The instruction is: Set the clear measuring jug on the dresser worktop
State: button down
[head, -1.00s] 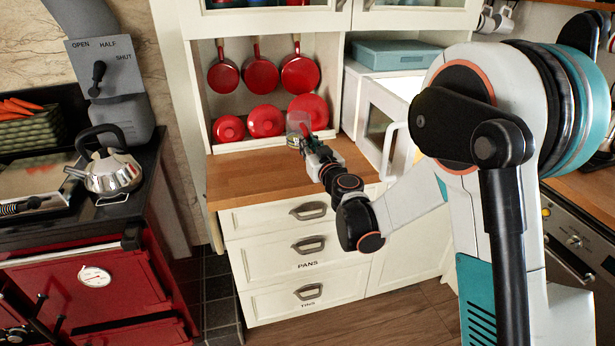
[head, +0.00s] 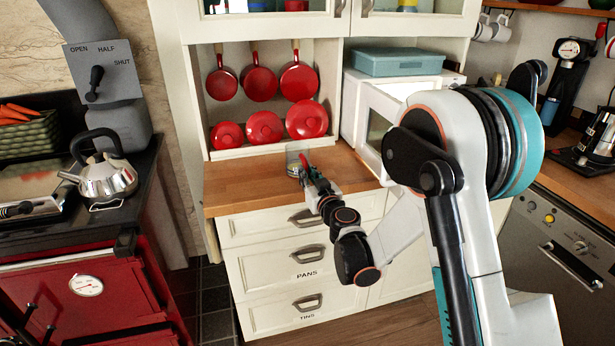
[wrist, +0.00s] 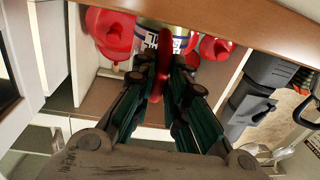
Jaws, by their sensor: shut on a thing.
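The clear measuring jug (head: 292,160) is in my gripper (head: 305,168), over the left-middle part of the wooden dresser worktop (head: 240,188). In the wrist view, my gripper (wrist: 160,85) is shut on the jug's red handle (wrist: 161,55). The clear jug body with dark markings (wrist: 148,40) shows behind the fingers, partly hidden by them. The jug looks about upright and very low over the worktop; I cannot tell whether its base touches the wood.
Red lids (head: 265,127) stand in a row behind the jug, with red pans (head: 258,80) hanging above. A white microwave (head: 375,115) with its door open stands to the right. The worktop is clear at left. A kettle (head: 105,180) sits on the range.

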jog(key=c, duration=1.6)
grip_release()
